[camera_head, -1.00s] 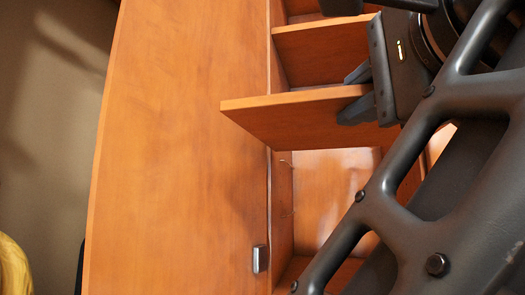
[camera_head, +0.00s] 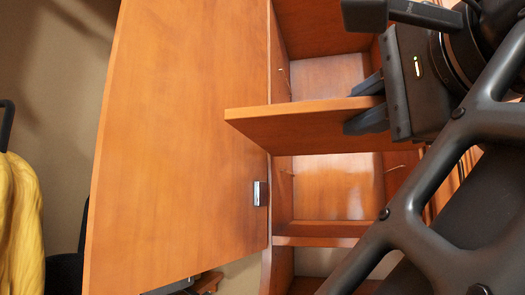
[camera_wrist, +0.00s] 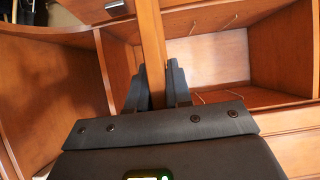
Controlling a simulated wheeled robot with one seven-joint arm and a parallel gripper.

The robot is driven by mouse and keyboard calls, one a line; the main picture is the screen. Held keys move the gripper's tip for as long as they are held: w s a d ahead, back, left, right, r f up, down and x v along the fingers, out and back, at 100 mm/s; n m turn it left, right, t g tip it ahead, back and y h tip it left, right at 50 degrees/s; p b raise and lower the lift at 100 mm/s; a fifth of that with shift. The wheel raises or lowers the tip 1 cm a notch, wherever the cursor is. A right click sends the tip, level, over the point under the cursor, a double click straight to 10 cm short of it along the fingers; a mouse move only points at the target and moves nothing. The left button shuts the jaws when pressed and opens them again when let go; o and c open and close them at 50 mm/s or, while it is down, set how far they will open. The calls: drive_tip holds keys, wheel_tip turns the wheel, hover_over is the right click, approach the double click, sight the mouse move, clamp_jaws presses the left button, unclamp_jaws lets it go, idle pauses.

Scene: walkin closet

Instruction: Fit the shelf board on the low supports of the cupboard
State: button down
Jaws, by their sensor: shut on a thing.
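The shelf board (camera_head: 300,125) is a flat orange-brown wooden panel. My gripper (camera_head: 365,108) is shut on its right part in the head view. In the wrist view the board (camera_wrist: 152,35) shows edge-on between the fingers (camera_wrist: 158,85). The board is in front of the cupboard (camera_head: 330,232), and its left end overlaps the open door in the picture. Thin supports show on the cupboard's inner left wall, one pair below the board (camera_head: 287,172) and one above (camera_head: 284,72). In the wrist view thin wire-like supports (camera_wrist: 215,95) also show inside. I cannot tell whether the board touches the cupboard.
The large open door (camera_head: 180,130) with a metal handle (camera_head: 260,193) fills the left of the head view. A fixed ledge (camera_head: 320,230) crosses the cupboard below the board. A yellow garment (camera_head: 18,225) hangs at the far left.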

sight(353, 144)
drive_tip(key=shift+w+d+p, duration=0.25)
drive_tip(key=shift+w+p, duration=0.35)
drive_tip(key=shift+p, duration=0.1)
drive_tip(key=shift+w+d+p, duration=0.2)
drive_tip(key=shift+w+p, duration=0.4)
drive_tip(key=shift+p, duration=0.05)
drive_tip(key=shift+w+d+f, duration=0.1)
drive_tip(key=shift+w+f, duration=0.15)
drive_tip(key=shift+w, duration=0.1)
drive_tip(key=shift+w+d+f+b, duration=0.1)
drive_tip(key=shift+w+d+b, duration=0.15)
drive_tip(key=shift+w+b, duration=0.35)
drive_tip(key=shift+w+d+f+b, duration=0.1)
drive_tip(key=shift+w+d+b, duration=0.25)
drive_tip(key=shift+w, duration=1.15)
drive_tip(key=shift+w+d+f+b, duration=0.15)
drive_tip(key=shift+w+d, duration=0.45)
drive_tip(key=shift+w, duration=0.85)
drive_tip(key=shift+w+d+b, duration=0.25)
drive_tip(key=shift+w+d, duration=0.2)
drive_tip(key=shift+w, duration=1.05)
drive_tip(key=shift+w+d+p, duration=0.35)
drive_tip(key=shift+w+d, duration=0.1)
drive_tip(key=shift+w, duration=0.9)
drive_tip(key=shift+w+d+p, duration=0.4)
drive_tip(key=shift+w+d, duration=0.05)
drive_tip(key=shift+w, duration=0.95)
drive_tip(key=shift+w+d+p, duration=0.35)
drive_tip(key=shift+w+d, duration=0.1)
drive_tip(key=shift+w, duration=0.9)
